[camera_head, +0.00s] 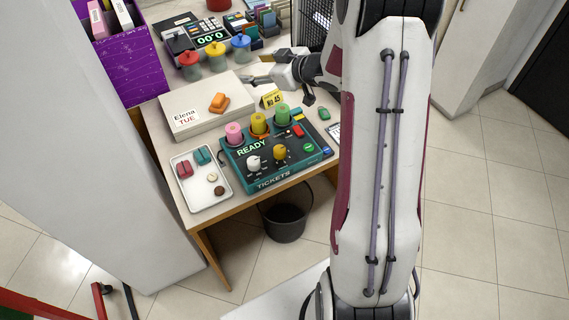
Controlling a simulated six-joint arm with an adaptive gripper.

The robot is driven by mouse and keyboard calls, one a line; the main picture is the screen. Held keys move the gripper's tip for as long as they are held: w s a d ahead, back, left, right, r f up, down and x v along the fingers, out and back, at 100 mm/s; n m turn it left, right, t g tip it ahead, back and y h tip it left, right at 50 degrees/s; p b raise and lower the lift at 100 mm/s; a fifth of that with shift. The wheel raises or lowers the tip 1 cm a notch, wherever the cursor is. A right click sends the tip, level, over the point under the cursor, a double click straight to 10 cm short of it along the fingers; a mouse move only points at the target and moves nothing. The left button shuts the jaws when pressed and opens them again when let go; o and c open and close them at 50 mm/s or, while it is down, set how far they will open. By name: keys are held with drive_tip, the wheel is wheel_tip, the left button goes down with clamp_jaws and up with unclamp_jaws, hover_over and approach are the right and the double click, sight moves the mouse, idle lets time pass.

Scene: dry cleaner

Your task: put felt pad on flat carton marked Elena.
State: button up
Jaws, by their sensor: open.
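The flat carton (190,122) is a pale, low box at the left of the counter, with a label reading "Elena TUE" on its front left corner. A small orange block-like piece (218,102) lies on top of it, right of the label. I cannot tell for sure whether this piece is the felt pad. No object shows between the fingers. My arm hides part of the counter's right side.
A teal ticket machine (274,165) with pink, yellow and green spools stands in front of the carton. A white tray (206,203) holds small red, teal, white and brown pieces. A yellow tag (271,98) and a small green piece (324,114) are near my gripper. Lidded jars (216,54) stand behind.

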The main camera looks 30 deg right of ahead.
drive_tip(key=s+r+m+g+h, duration=0.2)
drive_tip(key=s+r+m+h, duration=0.4)
drive_tip(key=s+r, duration=0.8)
drive_tip(key=s+a+g, duration=0.1)
drive_tip(key=s+a, duration=0.3)
drive_tip(key=s, duration=0.4)
drive_tip(key=s+a+f+g+y, duration=0.1)
drive_tip(key=s+a+g, duration=0.1)
drive_tip(key=s+a, duration=0.3)
drive_tip(key=s+a+g+y, duration=0.1)
drive_tip(key=s+a, duration=0.4)
drive_tip(key=s, duration=0.7)
drive_tip(key=shift+s+f, duration=0.25)
drive_tip(key=shift+f, duration=0.05)
